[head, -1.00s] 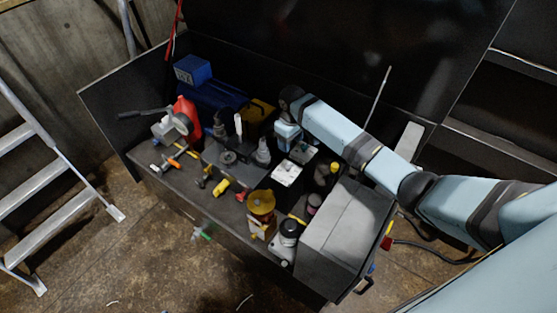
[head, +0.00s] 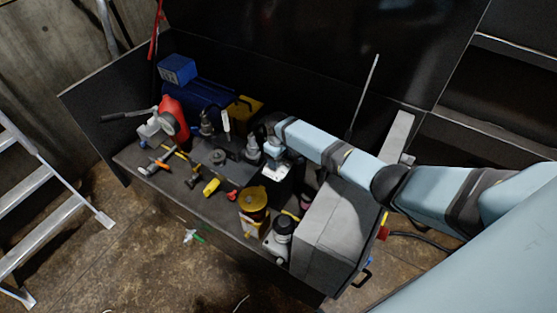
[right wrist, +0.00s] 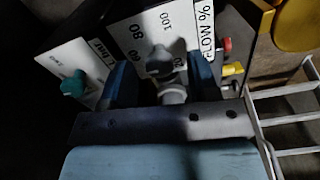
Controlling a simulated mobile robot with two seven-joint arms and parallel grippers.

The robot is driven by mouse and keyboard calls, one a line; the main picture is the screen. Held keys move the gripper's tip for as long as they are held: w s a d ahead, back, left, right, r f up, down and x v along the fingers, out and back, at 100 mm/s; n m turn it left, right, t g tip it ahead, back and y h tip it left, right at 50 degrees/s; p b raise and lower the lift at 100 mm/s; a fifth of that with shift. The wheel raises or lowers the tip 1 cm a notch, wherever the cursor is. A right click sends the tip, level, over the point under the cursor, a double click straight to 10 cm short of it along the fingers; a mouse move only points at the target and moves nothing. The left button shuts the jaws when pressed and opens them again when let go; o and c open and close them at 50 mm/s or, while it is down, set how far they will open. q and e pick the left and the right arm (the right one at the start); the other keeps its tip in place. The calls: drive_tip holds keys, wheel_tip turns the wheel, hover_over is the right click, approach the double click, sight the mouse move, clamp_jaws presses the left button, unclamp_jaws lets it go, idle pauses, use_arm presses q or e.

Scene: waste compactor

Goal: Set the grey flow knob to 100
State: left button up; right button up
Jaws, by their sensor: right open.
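The grey flow knob (right wrist: 160,62) shows in the right wrist view in front of a white scale plate (right wrist: 122,32) marked 60, 80, 100 and "FLOW %". My right gripper (right wrist: 162,70) is open, with one blue finger on each side of the knob; I cannot tell whether they touch it. The exact knob setting is unclear. In the head view my right gripper (head: 272,152) is over the dark control box on the bench, and the arm hides the knob. My left gripper is not in view.
A teal knob (right wrist: 73,84) on another white plate sits close left of my fingers in the wrist view. A yellow-topped unit (head: 252,200), a grey box (head: 335,225) and several valves crowd the bench.

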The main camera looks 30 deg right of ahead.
drive_tip(key=shift+f, duration=0.35)
drive_tip(key=c, duration=0.9)
drive_tip(key=shift+r, duration=0.1)
